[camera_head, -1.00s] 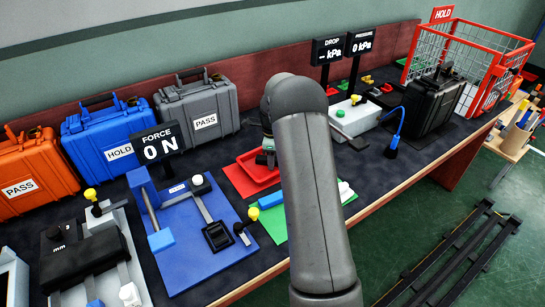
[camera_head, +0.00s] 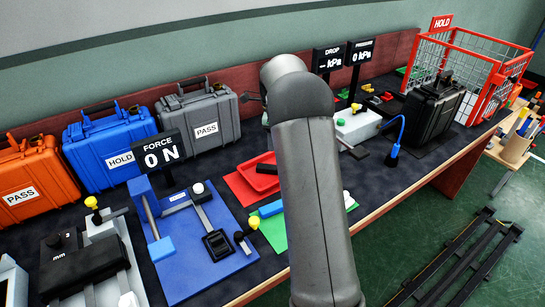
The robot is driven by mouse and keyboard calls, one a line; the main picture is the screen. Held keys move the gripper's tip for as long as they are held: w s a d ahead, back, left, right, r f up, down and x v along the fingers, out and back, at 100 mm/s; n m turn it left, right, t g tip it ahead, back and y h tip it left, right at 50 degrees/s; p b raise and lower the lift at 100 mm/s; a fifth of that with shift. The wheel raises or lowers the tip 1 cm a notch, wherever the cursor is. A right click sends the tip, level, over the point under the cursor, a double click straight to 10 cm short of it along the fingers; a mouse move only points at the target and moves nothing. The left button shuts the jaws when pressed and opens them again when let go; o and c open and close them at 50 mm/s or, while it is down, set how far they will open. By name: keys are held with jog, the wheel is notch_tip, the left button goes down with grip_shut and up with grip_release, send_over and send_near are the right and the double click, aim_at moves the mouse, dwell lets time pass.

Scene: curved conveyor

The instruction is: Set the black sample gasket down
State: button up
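A small red tray (camera_head: 250,182) stands on a red mat on the bench, left of my arm. A black piece (camera_head: 266,169) lies in or over the tray at its far right side; it may be the black sample gasket, but my arm partly covers this area. My gripper is mostly hidden behind my arm's bend, above and behind the tray. Only a small dark part shows beside the grey case. Its fingers and anything between them cannot be made out.
A blue force fixture (camera_head: 205,240) stands left of the tray, with a green mat (camera_head: 272,232) beside it. Orange, blue and grey cases (camera_head: 205,128) line the back. A white box (camera_head: 357,126), black case (camera_head: 432,110) and red wire cage (camera_head: 470,60) stand to the right.

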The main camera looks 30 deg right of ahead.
jog(key=s+a+r+n, duration=0.3)
jog(key=s+a+n, duration=0.3)
jog(key=s, duration=0.2)
jog(key=s+a+r+n, duration=0.3)
jog(key=s+a+n, duration=0.3)
jog(key=s, duration=0.2)
jog(key=s+a+f+n, duration=0.2)
jog(key=s+n, duration=0.4)
jog(key=s, duration=0.4)
jog(key=s+a+f+n, duration=0.2)
jog(key=s+a+n, duration=0.2)
jog(key=s+n, duration=0.3)
jog(key=s, duration=0.3)
jog(key=shift+s+a+f, duration=0.25)
jog(key=shift+a, duration=0.15)
